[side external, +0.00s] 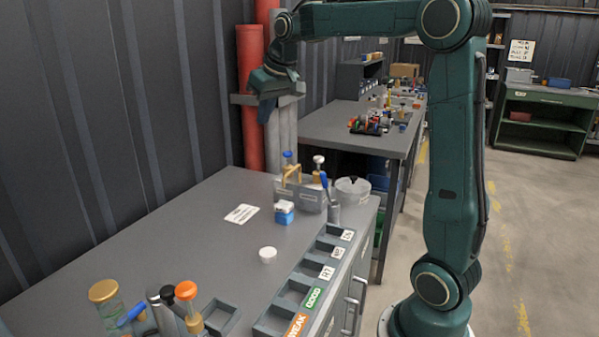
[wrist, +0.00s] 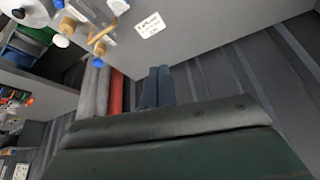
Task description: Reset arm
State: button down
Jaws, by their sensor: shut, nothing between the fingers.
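My arm reaches in from the right of the side external view, raised and bent over to the left. My gripper (side external: 266,112) hangs fingers down, well above the grey workbench (side external: 185,235) and in front of the red and grey wall pipes. In the wrist view the two dark blue fingers (wrist: 158,72) lie side by side, shut and empty. Nothing touches the gripper in either view.
On the bench are a white label (side external: 242,214), a blue and white box (side external: 284,212), a white cap (side external: 267,254), a compartment tray (side external: 306,283) and capped bottles (side external: 103,292). The red pipe (side external: 250,60) stands close behind the gripper. Air above the bench is free.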

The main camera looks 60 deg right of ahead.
jog(key=s+a+f+n, duration=0.1)
jog(key=s+a+n, duration=0.1)
jog(key=s+a, duration=0.95)
jog(key=s+a+f, duration=0.3)
jog(key=s+f, duration=0.1)
jog(key=s, duration=0.2)
jog(key=s+a+f+n+y, duration=0.1)
jog(key=s+a+f, duration=0.2)
jog(key=s, duration=0.4)
jog(key=shift+a+f+n+t, duration=0.15)
jog(key=shift+f+n+t, duration=0.15)
jog(key=shift+f+t, duration=0.1)
